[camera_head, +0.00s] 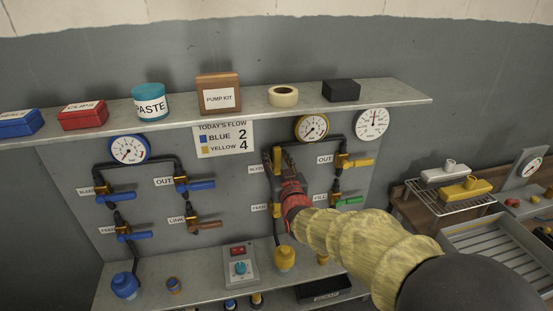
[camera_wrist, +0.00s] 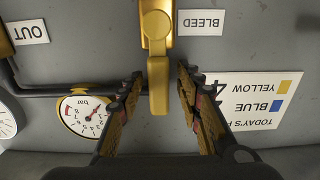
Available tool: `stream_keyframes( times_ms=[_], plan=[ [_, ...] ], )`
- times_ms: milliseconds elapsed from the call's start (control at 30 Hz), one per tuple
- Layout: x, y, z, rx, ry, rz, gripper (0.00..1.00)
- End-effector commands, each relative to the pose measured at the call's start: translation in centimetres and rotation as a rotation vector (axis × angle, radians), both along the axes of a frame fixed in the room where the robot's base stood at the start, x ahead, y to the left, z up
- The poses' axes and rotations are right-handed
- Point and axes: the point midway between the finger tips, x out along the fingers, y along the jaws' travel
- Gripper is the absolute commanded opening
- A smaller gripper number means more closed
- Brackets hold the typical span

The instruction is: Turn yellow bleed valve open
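The yellow bleed valve shows in the wrist view, which is upside down; its handle (camera_wrist: 158,88) runs straight along the picture from the brass body, beside the BLEED label (camera_wrist: 200,22). My gripper (camera_wrist: 160,76) is open, with one dark finger on each side of the handle and a visible gap at least on the right side. In the head view my gripper (camera_head: 279,168) is at the upper left of the yellow circuit, and it hides most of the bleed valve there.
The yellow-rimmed gauge (camera_head: 311,128) is just right of my gripper. The flow sign (camera_head: 223,139) is to its left. The yellow OUT valve handle (camera_head: 360,162) and green fill handle (camera_head: 349,201) are to the right. A shelf (camera_head: 255,108) with boxes juts out above; a lower shelf (camera_head: 200,281) is below.

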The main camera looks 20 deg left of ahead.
Motion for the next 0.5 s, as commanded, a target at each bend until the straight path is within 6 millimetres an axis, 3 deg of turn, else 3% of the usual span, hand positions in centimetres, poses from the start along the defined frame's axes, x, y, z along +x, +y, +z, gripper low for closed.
stream_keyframes(
  times_ms=[300,500],
  plan=[
    [-0.2,-0.1,0.1,0.001,0.000,0.000,0.36],
    [-1.9,-1.2,0.2,0.002,-0.001,0.000,0.36]
  ],
)
